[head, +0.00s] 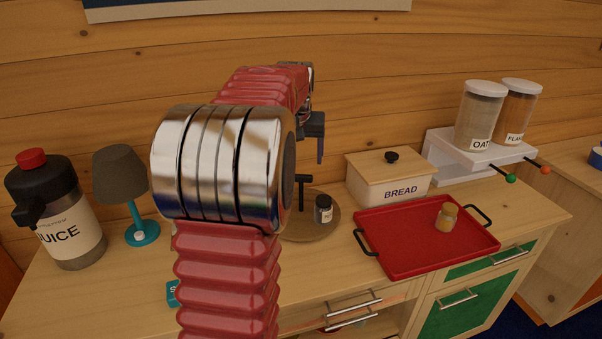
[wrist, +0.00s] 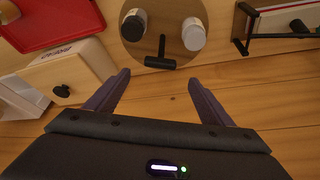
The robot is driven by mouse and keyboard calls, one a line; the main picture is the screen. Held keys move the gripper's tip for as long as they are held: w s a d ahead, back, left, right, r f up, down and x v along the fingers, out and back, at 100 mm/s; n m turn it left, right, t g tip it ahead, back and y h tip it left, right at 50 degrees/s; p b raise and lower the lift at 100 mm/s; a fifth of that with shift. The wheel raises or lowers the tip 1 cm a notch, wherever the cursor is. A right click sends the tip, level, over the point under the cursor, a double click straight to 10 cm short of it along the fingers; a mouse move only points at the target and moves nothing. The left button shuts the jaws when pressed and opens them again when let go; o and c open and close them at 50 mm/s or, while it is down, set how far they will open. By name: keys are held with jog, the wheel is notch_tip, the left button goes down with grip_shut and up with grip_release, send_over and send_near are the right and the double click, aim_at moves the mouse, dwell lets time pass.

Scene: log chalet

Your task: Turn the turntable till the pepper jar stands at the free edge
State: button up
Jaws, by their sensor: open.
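The round wooden turntable (head: 322,231) stands on the counter, its left part hidden behind my arm in the head view. It carries a dark jar with a pale label (head: 323,208) on its right side and a black T-shaped handle (head: 303,183). The wrist view shows the turntable (wrist: 165,52) with the dark-lidded jar (wrist: 134,25), a white-lidded jar (wrist: 193,36) and the handle (wrist: 160,55). I cannot read either jar's label. My gripper (wrist: 158,80) is open and empty, above and behind the turntable; in the head view it (head: 320,150) shows partly.
A bread box (head: 390,180) and a red tray (head: 400,250) with a yellowish jar (head: 446,217) stand right of the turntable. A teal lamp (head: 142,231) and a juice jug (head: 65,225) stand left. Dispensers (head: 478,120) are at the back right. The log wall is close behind.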

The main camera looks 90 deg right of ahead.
aim_at(302, 175)
jog(key=x, duration=0.8)
jog(key=shift+d+f, duration=0.1)
jog(key=shift+f, duration=0.25)
jog(key=shift+c, duration=0.5)
jog(key=c, duration=1.4)
jog(key=shift+s, duration=0.1)
